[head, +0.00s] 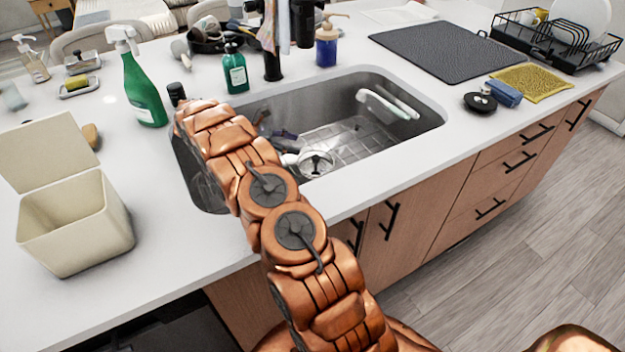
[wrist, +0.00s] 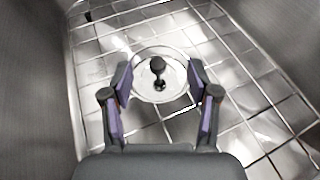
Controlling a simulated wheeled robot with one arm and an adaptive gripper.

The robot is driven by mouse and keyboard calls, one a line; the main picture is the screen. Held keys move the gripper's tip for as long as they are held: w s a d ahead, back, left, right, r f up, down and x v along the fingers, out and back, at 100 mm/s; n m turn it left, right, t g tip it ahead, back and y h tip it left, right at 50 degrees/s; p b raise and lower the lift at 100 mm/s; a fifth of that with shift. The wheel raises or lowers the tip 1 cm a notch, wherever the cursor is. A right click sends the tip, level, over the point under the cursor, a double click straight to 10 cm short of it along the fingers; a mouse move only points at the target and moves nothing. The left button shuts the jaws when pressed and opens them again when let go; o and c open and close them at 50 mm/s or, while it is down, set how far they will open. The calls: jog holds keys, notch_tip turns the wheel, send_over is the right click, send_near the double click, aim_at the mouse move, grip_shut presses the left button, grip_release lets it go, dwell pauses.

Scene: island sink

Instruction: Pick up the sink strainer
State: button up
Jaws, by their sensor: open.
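The sink strainer (wrist: 158,68) has a dark upright knob and sits in the round drain, within the wire grid on the sink floor. In the head view, the strainer (head: 316,160) shows near the front middle of the sink (head: 418,97). My gripper (wrist: 160,82) is inside the sink, open and empty. In the wrist view its two purple-padded fingers appear on either side of the knob, with a gap on both sides. I cannot tell how far above the strainer the fingertips are. In the head view my arm covers the sink's left part.
Steel sink walls surround my gripper. The faucet (head: 273,65) rises behind the sink. A green spray bottle (head: 143,88) and teal soap bottle (head: 235,70) stand behind-left. An open cream bin (head: 75,225) is at left. A black round object (head: 480,102) lies on the right counter.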

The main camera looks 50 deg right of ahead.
jog(key=b, duration=0.3)
send_near(314, 157)
jog(key=x, duration=0.3)
jog(key=shift+a+f, duration=0.1)
jog(key=shift+x, duration=1.3)
jog(key=shift+p+x, duration=0.5)
jog(key=shift+x, duration=2.1)
jog(key=shift+w, duration=0.1)
grip_shut()
